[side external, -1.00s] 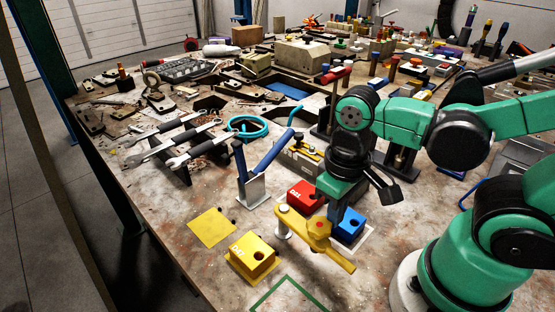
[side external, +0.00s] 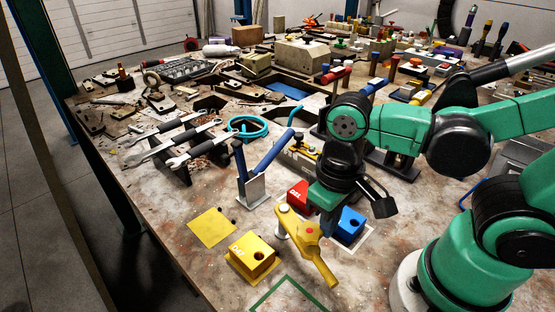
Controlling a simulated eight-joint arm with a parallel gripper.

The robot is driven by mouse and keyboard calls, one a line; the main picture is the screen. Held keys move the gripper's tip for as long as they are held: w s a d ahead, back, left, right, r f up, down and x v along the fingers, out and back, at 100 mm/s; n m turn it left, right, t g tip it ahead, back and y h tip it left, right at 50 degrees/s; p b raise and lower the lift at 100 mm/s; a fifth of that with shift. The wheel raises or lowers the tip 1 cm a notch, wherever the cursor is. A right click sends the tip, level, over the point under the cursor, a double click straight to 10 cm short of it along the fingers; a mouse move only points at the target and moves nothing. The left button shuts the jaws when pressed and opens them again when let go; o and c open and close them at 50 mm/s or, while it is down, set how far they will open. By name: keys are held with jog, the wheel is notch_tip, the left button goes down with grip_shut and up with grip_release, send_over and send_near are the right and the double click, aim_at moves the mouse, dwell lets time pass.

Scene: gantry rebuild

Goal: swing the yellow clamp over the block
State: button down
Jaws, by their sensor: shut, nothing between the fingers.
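The yellow clamp (side external: 308,238) has one end on a grey post at its upper left. Its arm slants down to the right, with its free end over bare table. The yellow block (side external: 253,250) with a round hole sits left of the clamp arm, apart from it. The red block (side external: 299,192) and blue block (side external: 348,224) stand behind the clamp. My gripper (side external: 327,232) is shut and empty, pointing down on the right side of the clamp arm. Whether it touches the clamp I cannot tell. Its fingertips partly hide behind the clamp.
A blue-handled clamp (side external: 254,182) on a metal bracket stands behind the yellow clamp. A yellow square (side external: 212,227) lies left of it, and a green outline (side external: 289,288) marks the front. Wrenches on a rack (side external: 182,150) and cluttered tools fill the back. The left front table is mostly clear.

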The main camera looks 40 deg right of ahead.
aim_at(313, 237)
jog(key=shift+a, duration=0.75)
jog(key=shift+w+a, duration=0.1)
jog(key=shift+a, duration=0.05)
jog(key=shift+w+a, duration=0.1)
jog(key=shift+a, duration=0.45)
dwell(0.3)
